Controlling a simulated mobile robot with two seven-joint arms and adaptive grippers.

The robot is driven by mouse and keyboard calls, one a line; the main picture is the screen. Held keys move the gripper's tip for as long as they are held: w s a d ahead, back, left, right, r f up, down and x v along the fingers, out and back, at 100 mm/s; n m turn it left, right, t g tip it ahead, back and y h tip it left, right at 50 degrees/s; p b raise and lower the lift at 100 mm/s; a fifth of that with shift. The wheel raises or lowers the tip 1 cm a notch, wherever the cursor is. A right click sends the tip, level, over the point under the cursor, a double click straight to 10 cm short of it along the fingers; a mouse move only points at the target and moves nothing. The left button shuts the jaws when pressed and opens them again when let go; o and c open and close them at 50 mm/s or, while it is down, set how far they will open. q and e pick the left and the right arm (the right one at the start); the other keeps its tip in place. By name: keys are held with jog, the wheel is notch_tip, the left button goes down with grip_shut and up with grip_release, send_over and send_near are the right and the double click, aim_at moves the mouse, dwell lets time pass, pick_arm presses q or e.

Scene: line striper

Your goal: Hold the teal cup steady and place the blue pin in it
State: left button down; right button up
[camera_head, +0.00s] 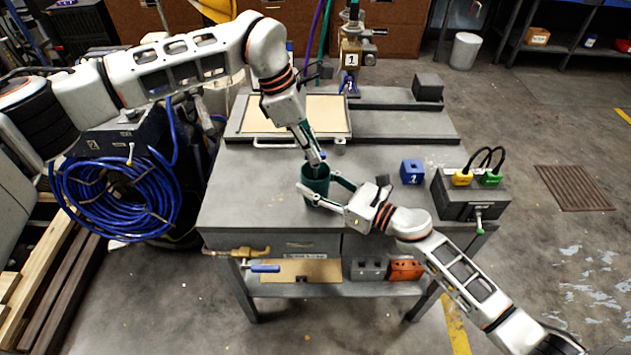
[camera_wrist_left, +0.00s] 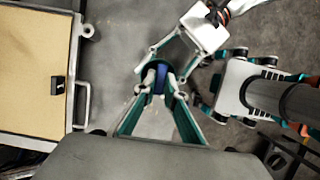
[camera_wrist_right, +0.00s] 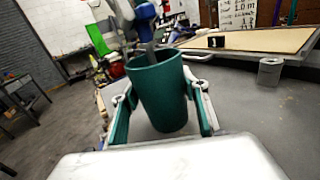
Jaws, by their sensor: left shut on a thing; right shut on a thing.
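The teal cup (camera_head: 316,190) stands upright near the front edge of the grey workbench. My right gripper (camera_head: 320,184) is shut around its sides; the right wrist view shows the cup (camera_wrist_right: 163,95) between both fingers. My left gripper (camera_head: 316,160) is directly above the cup mouth, pointing down. It is shut on the blue pin (camera_wrist_left: 160,80). In the right wrist view the pin's blue part (camera_wrist_right: 146,13) is above the rim, with a grey part below it at the mouth. The cup wall hides how far the lower end reaches in.
A blue block marked with a number (camera_head: 412,171) and a grey box with yellow and green plugs (camera_head: 470,200) stand on the right of the workbench (camera_head: 240,195). A tan-topped tray (camera_head: 310,115) lies behind the cup. A small grey cylinder (camera_head: 340,146) stands close behind it.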

pick_arm(q)
jog(key=c, duration=2)
grip_release()
jog(key=shift+r, duration=0.1)
jog(key=v, duration=1.2)
pick_arm(e)
jog(key=o, duration=1.2)
